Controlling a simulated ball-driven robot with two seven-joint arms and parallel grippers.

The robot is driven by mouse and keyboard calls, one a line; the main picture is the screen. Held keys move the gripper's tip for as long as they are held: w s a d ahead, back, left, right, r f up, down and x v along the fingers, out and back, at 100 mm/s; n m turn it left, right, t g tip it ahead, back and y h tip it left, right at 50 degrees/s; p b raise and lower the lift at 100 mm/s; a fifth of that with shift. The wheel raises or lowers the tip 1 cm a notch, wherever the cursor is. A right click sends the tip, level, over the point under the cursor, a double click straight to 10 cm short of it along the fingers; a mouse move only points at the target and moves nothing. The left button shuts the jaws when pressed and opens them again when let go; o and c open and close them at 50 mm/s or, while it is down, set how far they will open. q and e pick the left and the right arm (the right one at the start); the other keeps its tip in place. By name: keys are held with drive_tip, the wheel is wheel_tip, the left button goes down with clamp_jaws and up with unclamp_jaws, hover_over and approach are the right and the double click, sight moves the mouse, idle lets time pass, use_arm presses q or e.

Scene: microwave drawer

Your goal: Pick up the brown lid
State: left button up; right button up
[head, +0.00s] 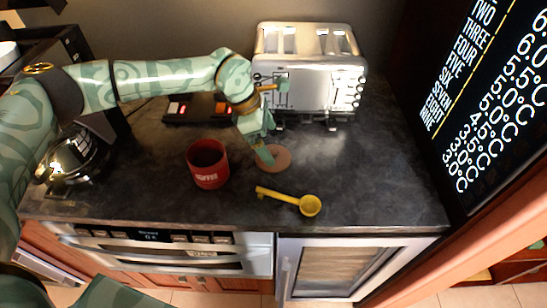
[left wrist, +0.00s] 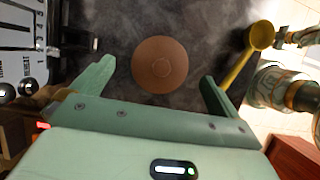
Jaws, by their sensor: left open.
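The brown lid (head: 277,162) is a flat round disc lying on the dark countertop, right of the red mug. In the left wrist view the left gripper's (left wrist: 156,75) fingers are spread to either side of the lid and hold nothing. My right gripper cannot be made out.
The red mug (head: 208,166) stands left of the lid. A yellow scoop (head: 309,205) lies in front of it. A silver toaster (head: 310,75) stands behind it, and a glass and metal kettle (head: 72,158) at the left. The countertop (head: 385,170) is clear to the right.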

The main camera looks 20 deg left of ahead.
sight(273, 150)
use_arm(q)
drive_tip(key=x, duration=0.4)
drive_tip(key=shift+s+f+b, duration=0.2)
drive_tip(key=shift+f+b, duration=0.2)
drive_tip(key=shift+f, duration=0.05)
drive_tip(key=shift+r, duration=0.1)
drive_tip(key=c, duration=0.9)
use_arm(e)
drive_tip(key=shift+s+f, duration=0.4)
use_arm(q)
drive_tip(key=shift+o, duration=0.2)
